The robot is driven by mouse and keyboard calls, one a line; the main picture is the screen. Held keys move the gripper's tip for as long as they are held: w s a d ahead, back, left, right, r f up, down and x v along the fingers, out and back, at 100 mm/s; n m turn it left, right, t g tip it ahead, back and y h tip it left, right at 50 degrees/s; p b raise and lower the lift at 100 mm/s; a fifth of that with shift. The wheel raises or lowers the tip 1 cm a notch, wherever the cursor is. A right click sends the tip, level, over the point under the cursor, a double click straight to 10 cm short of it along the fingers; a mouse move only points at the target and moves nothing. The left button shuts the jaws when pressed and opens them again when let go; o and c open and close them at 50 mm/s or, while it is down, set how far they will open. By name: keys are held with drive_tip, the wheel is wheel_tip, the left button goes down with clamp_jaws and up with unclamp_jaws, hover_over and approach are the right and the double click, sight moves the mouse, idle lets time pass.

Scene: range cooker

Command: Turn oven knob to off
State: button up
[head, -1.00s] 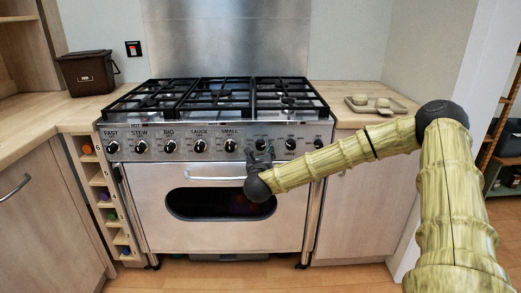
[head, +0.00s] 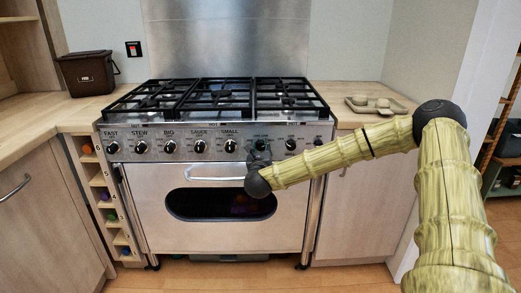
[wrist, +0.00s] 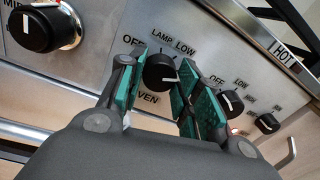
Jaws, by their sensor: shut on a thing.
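The oven knob (wrist: 157,74) is a round black knob on the steel control panel, with OFF, LAMP and LOW printed around it and OVEN below, partly covered. Its pale mark points toward the right in the wrist view, away from the OFF print at upper left. My gripper (wrist: 163,70) is shut on this knob, one teal-padded finger on each side. In the head view my gripper (head: 260,157) is at the panel right of the middle, and it hides most of the knob.
Another black knob (wrist: 34,29) is at the left and two smaller ones, one of them here (wrist: 230,103), at the right. The oven door handle (head: 214,178) runs just below the panel. Black hob grates (head: 221,92) lie above. The floor in front is clear.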

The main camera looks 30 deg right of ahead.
drive_tip(key=n, duration=0.4)
drive_tip(key=shift+p, duration=0.3)
drive_tip(key=n+p, duration=0.1)
drive_tip(key=n, duration=0.2)
drive_tip(key=shift+n, duration=0.3)
drive_tip(key=n+p, duration=0.1)
drive_tip(key=n, duration=0.2)
drive_tip(key=shift+n+t, duration=0.4)
drive_tip(key=n+p, duration=0.1)
drive_tip(key=n, duration=0.2)
drive_tip(key=shift+n+y+p, duration=0.3)
drive_tip(key=shift+n+p, duration=0.05)
drive_tip(key=shift+n, duration=0.05)
drive_tip(key=n+p, duration=0.1)
drive_tip(key=n, duration=0.2)
drive_tip(key=n+p, duration=0.1)
drive_tip(key=n, duration=0.2)
drive_tip(key=shift+f+n+p, duration=0.2)
drive_tip(key=shift+n+p, duration=0.15)
drive_tip(key=shift+n, duration=0.05)
drive_tip(key=n+p, duration=0.1)
drive_tip(key=n, duration=0.3)
drive_tip(key=shift+y, duration=0.3)
drive_tip(key=shift+s+f+n+p, duration=0.15)
drive_tip(key=shift+n+p, duration=0.35)
drive_tip(key=shift+n, duration=0.4)
drive_tip(key=shift+f, duration=0.1)
